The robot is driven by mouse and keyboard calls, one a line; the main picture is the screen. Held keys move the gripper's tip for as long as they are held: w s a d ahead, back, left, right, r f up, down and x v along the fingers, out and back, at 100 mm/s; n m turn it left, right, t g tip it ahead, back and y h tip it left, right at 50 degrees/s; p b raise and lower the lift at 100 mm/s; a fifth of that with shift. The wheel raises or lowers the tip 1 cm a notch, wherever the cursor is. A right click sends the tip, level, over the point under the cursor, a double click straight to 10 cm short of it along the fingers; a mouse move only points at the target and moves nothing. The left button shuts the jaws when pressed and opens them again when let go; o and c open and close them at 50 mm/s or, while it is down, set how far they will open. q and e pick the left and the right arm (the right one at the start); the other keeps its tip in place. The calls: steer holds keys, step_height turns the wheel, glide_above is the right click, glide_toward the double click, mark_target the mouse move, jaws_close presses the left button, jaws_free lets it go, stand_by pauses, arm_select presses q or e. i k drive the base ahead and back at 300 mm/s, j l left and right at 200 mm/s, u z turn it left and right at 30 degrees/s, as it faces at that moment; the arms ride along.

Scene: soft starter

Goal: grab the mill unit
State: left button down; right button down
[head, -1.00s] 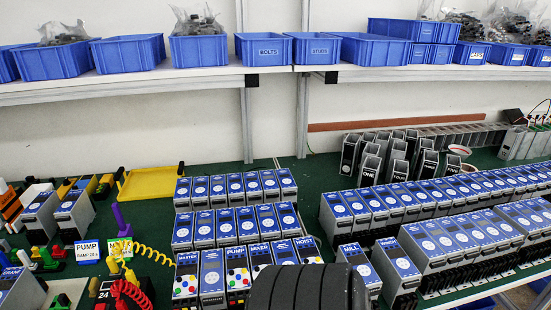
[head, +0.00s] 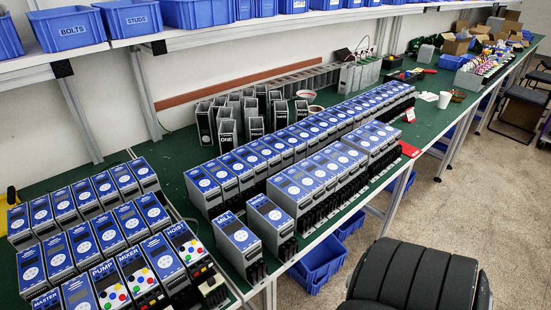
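The mill unit (head: 237,238) is a grey box with a blue top face, a white round dial and the label MILL. It stands on the green bench at the near end of the long double row of similar units. A similar blue-topped unit (head: 269,218) stands close to its right, its label too small to read surely. Black terminals show at the mill unit's front lower edge. Neither of my grippers is in the head view.
Blue-topped units, including the hoist unit (head: 187,246), stand in rows left of the mill unit. A long double row (head: 300,160) runs behind it. Blue bins (head: 318,262) sit below the bench. A black ribbed shape, perhaps a chair back (head: 415,275), fills the lower right.

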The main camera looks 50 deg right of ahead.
mark_target(235, 241)
steer(key=z, duration=1.3)
steer(key=u, duration=0.45)
